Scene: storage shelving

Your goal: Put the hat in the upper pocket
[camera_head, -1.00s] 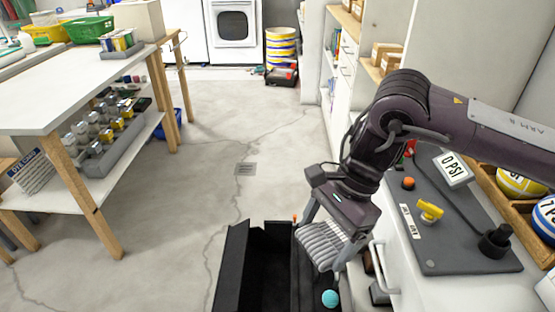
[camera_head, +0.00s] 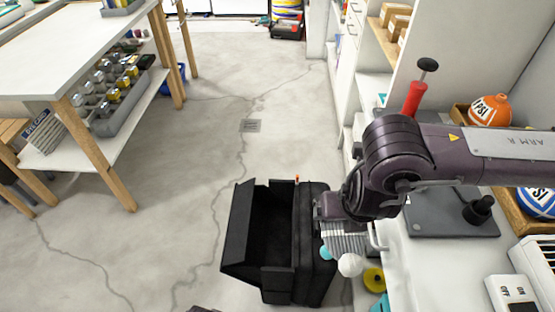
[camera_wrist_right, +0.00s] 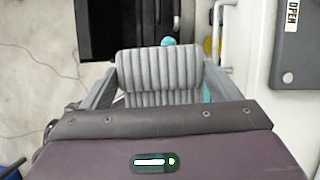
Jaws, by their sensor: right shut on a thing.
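A grey ribbed knit hat (camera_head: 345,242) is held by my right gripper (camera_head: 340,228), which also shows in the right wrist view (camera_wrist_right: 158,85). There the hat (camera_wrist_right: 158,66) lies between the two fingers, which are shut on its sides. A black case (camera_head: 312,240) stands upright on the floor, with an open-topped pocket (camera_head: 235,235) on its left side. The hat is at the case's right side, apart from the pocket opening; whether it touches the case I cannot tell. Which pocket is the upper one is not clear. My left gripper is not in view.
A white counter (camera_head: 425,265) with a grey panel (camera_head: 440,222) is close on the right, its handle near the hat. A teal ball (camera_head: 326,253), a white ball (camera_head: 350,265) and a yellow ring (camera_head: 373,280) are near the hat. The floor left of the case is clear.

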